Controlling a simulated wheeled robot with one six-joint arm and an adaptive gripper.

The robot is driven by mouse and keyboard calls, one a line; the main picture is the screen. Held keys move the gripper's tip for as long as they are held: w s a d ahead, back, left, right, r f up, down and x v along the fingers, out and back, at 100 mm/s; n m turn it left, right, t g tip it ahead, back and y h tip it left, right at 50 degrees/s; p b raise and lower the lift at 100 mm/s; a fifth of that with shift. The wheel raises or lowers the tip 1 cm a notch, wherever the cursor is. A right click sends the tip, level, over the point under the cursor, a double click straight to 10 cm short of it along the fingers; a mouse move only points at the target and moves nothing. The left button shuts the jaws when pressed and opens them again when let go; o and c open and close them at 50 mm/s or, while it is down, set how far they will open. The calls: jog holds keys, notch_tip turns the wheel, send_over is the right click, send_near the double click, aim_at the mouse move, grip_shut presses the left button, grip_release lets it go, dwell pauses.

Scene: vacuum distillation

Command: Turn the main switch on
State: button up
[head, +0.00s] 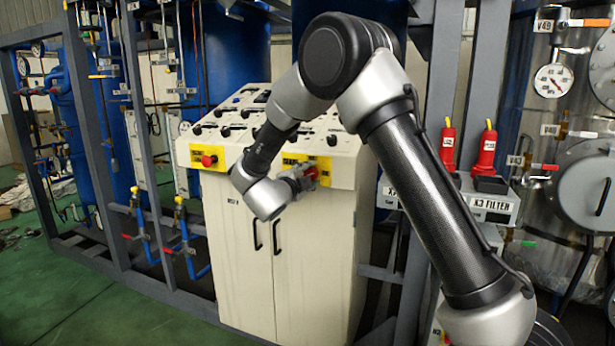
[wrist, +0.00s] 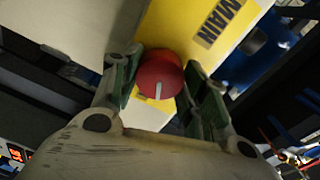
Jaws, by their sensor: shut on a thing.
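The main switch is a red round knob with a white pointer line (wrist: 160,78), on a yellow plate (wrist: 208,25) lettered MAIN in the wrist view. In the head view the red knob (head: 312,173) sits on the right part of the cabinet's sloped front edge, partly hidden by my gripper. My gripper (wrist: 162,85) has its two fingers on either side of the knob and is shut on it. In the wrist view the white line points toward the bottom of the picture. My gripper in the head view (head: 303,176) reaches the knob from the left.
The cream control cabinet (head: 230,250) has two doors with black handles. A second red knob on a yellow plate (head: 208,160) is to the left. Two red-handled devices (head: 487,150) stand right of the cabinet. Blue tanks (head: 235,60) and grey frames stand behind.

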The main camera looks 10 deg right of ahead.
jog(key=m, duration=0.4)
jog(key=shift+m, duration=0.3)
jog(key=shift+f, duration=0.1)
dwell(0.5)
jog(key=o, duration=1)
jog(key=shift+o, duration=0.2)
jog(key=v, duration=1.2)
jog(key=shift+s+d, duration=0.1)
